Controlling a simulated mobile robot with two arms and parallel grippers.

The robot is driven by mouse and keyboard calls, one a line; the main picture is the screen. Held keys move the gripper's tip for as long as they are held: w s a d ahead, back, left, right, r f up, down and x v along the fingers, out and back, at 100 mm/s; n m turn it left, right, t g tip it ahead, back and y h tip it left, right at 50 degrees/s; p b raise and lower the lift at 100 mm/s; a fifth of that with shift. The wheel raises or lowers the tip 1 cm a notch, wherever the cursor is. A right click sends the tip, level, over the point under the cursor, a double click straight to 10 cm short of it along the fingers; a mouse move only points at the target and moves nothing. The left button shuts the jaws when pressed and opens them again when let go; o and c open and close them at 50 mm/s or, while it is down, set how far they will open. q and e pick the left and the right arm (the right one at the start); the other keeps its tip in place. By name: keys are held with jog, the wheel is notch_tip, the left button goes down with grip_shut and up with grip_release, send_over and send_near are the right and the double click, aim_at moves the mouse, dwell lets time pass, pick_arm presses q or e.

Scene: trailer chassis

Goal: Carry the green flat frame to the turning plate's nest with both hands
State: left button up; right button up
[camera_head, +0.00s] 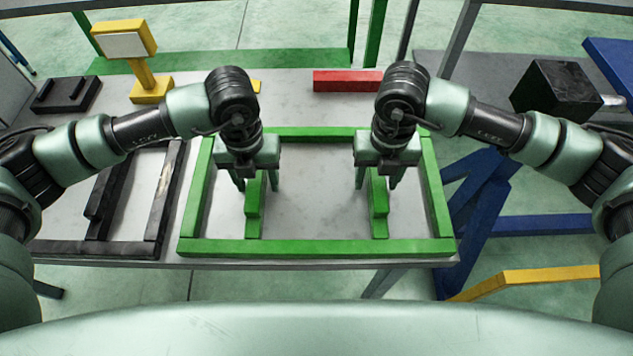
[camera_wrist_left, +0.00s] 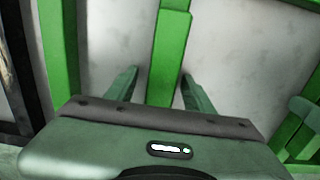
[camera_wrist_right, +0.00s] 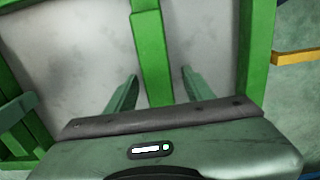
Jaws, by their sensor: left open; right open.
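The green flat frame (camera_head: 320,247) lies on the grey table, a rectangle with two inner crossbars. My left gripper (camera_head: 245,183) is open above the left crossbar (camera_head: 254,205), with its fingers on either side of the bar; the bar also shows between the fingers in the left wrist view (camera_wrist_left: 168,60). My right gripper (camera_head: 377,182) is open above the right crossbar (camera_head: 378,208), its fingers astride it; this bar shows in the right wrist view (camera_wrist_right: 152,50). Neither gripper is closed on the frame. I cannot identify the turning plate's nest for certain.
A black frame (camera_head: 105,249) lies left of the green one. A yellow stand (camera_head: 150,90) and a black block (camera_head: 67,94) are at the back left. A red bar (camera_head: 347,81) lies at the back. A dark box (camera_head: 556,88) and blue supports (camera_head: 482,205) stand to the right.

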pick_arm(q)
grip_shut()
pick_arm(e)
grip_shut()
pick_arm(q)
jog(key=shift+r, duration=0.1)
pick_arm(e)
jog(key=shift+w+r, duration=0.1)
dwell(1.0)
